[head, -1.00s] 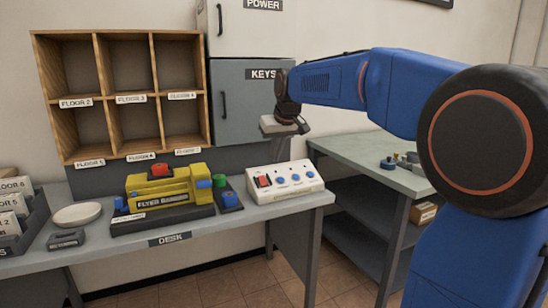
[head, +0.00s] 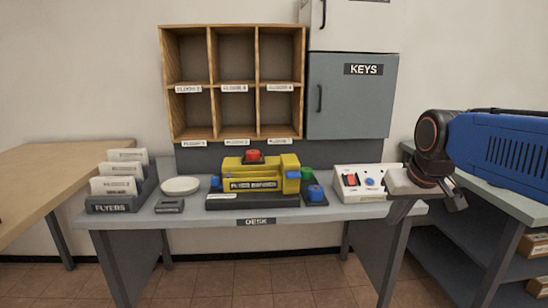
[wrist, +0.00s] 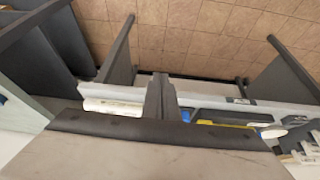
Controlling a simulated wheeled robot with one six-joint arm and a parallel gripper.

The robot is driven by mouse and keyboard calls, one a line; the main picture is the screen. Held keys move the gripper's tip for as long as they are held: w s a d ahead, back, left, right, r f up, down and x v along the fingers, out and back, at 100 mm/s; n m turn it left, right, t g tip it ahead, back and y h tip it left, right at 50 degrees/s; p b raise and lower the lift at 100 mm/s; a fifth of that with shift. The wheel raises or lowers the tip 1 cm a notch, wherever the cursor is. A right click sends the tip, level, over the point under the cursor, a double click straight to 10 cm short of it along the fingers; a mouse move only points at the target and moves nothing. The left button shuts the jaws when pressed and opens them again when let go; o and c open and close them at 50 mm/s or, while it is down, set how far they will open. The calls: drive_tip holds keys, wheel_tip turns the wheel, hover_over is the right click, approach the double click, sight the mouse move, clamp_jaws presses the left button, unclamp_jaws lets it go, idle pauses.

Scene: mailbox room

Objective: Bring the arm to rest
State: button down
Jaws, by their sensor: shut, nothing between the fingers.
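My blue arm (head: 500,140) reaches in from the right edge of the head view, with a dark wrist joint at its end. My gripper (head: 457,201) hangs below that joint, in front of the right end of the desk (head: 365,211), and looks empty. In the wrist view its two dark fingers (wrist: 161,97) are together, with nothing between them. The rest of my arm is outside the head view.
The desk holds a yellow flyer machine (head: 262,172), a white control box (head: 355,195) partly hidden by my gripper, a plate (head: 180,186) and a flyer rack (head: 122,192). A shelved side table (head: 500,195) stands right. Floor shows below.

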drive_tip(key=s+f, duration=1.3)
drive_tip(key=s, duration=0.4)
drive_tip(key=shift+s, duration=0.2)
drive_tip(key=shift+d+r, duration=0.1)
